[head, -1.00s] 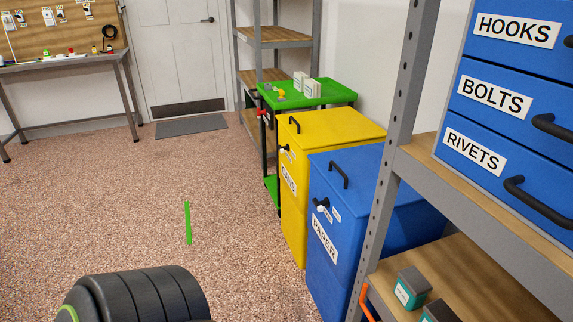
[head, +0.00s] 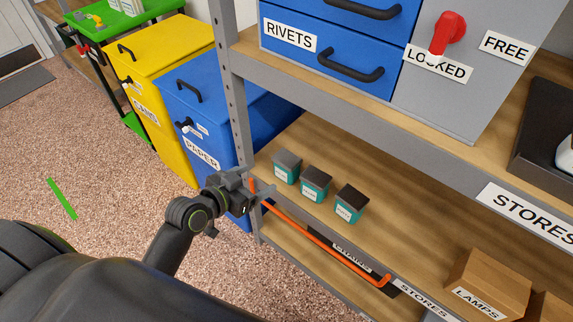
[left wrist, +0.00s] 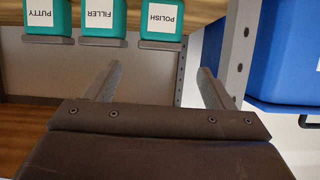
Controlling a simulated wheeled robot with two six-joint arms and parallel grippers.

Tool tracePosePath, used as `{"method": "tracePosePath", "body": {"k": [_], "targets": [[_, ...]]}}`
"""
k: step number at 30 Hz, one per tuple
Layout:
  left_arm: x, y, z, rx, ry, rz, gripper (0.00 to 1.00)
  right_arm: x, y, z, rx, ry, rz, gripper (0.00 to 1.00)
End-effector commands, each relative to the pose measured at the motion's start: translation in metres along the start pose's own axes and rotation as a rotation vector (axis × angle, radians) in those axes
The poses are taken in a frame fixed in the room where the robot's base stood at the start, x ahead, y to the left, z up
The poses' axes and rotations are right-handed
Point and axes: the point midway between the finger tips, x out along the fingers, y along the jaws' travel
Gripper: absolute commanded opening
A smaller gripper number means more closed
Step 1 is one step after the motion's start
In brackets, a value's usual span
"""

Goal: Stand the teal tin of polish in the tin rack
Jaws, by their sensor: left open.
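Three teal tins with dark tops stand in a row on the wooden shelf. By its label in the left wrist view, the polish tin (left wrist: 162,18) is nearest the shelf post; in the head view it is the leftmost tin (head: 286,172). The filler tin (left wrist: 104,15) and putty tin (left wrist: 46,15) stand beside it. My left gripper (head: 264,190) is open and empty at the shelf's front edge, just short of the polish tin. Its fingers (left wrist: 160,72) are apart, with nothing between them. I cannot make out a tin rack. My right gripper is not in view.
The grey shelf post (head: 234,100) stands left of the tins, beside the blue PAPER bin (head: 185,110). An orange bar (head: 320,241) runs along the front below the tins. Blue drawers (head: 340,45) hang above. A LAMPS box (head: 488,285) sits right; the shelf between is clear.

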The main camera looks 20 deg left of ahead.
Motion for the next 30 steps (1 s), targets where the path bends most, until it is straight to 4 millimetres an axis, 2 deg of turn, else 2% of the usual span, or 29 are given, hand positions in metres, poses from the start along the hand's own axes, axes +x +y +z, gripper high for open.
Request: {"method": "tracePosePath", "body": {"k": [6, 12, 15, 23, 30], "targets": [[0.049, 0.001, 0.002, -0.004, 0.000, 0.001, 0.76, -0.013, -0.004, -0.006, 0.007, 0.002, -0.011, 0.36], [0.089, 0.001, 0.003, -0.003, -0.003, 0.001, 0.76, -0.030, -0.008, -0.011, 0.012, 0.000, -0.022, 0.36], [0.102, 0.000, 0.003, -0.002, -0.003, 0.000, 0.76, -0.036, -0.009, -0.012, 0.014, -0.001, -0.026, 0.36], [0.118, 0.000, 0.006, -0.004, -0.005, 0.000, 0.76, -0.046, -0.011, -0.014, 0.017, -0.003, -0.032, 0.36], [0.149, 0.000, 0.011, -0.003, -0.005, 0.001, 0.76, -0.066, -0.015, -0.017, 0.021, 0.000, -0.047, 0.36]]}}
